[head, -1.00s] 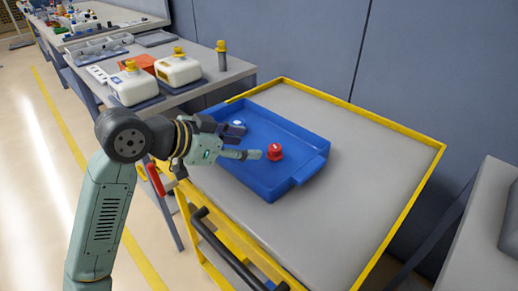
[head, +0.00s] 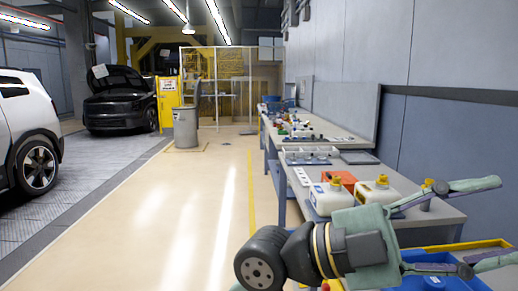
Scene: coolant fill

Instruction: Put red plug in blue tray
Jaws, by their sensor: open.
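My gripper (head: 508,220) is at the lower right of the head view, its two long fingers spread wide apart and pointing right. No object shows between them. Part of the blue tray (head: 475,284) shows at the bottom right edge, below and behind the gripper. The rest of the tray is cut off by the frame or hidden by my arm. The red plug is not visible in the current view.
A yellow-edged cart (head: 490,244) carries the tray. A long grey bench (head: 440,213) along the right wall holds white jugs (head: 330,197), an orange box (head: 342,179) and small parts. Open floor (head: 180,215) lies left, with parked cars (head: 118,100) beyond.

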